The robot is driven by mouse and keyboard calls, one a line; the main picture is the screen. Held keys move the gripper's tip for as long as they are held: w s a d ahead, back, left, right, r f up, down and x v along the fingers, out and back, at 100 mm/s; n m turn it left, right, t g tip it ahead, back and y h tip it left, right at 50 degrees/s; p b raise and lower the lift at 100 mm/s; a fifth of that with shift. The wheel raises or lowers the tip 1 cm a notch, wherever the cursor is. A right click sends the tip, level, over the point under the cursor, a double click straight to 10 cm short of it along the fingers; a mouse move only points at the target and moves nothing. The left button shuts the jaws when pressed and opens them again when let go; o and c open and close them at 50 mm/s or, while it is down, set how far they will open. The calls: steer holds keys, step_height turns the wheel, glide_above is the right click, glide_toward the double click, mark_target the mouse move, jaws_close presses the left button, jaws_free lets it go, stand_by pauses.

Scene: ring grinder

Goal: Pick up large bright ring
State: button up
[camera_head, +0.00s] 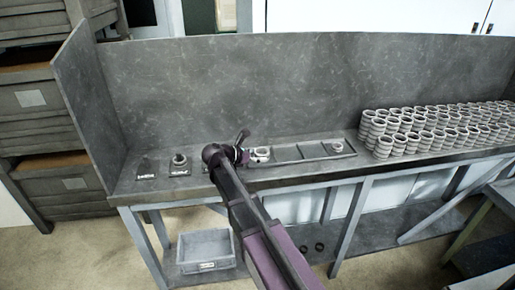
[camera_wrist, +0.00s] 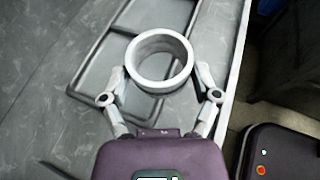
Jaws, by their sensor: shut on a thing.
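A large bright ring (camera_wrist: 158,86) sits between the two fingers of my gripper (camera_wrist: 160,80) in the wrist view. The fingers press on its left and right sides. In the head view the ring (camera_head: 262,151) is at the left end of a dark framed tray (camera_head: 300,153), with my gripper (camera_head: 247,155) at its left. In the wrist view the ring overlaps the tray's frame (camera_wrist: 88,62). I cannot tell whether it touches the tray or is slightly raised.
Another ring (camera_head: 337,147) is at the tray's right end. Several stacked rings (camera_head: 425,133) fill the bench's right side. A ring (camera_head: 180,160) sits on a dark plate at left, beside a small labelled plate (camera_head: 147,169). A tall back panel (camera_head: 250,85) closes the bench behind.

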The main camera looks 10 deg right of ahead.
steer(key=s+a, duration=0.2)
steer(key=s, duration=0.8)
steer(key=shift+r+p, duration=0.4)
steer(key=shift+r, duration=0.05)
stand_by(0.3)
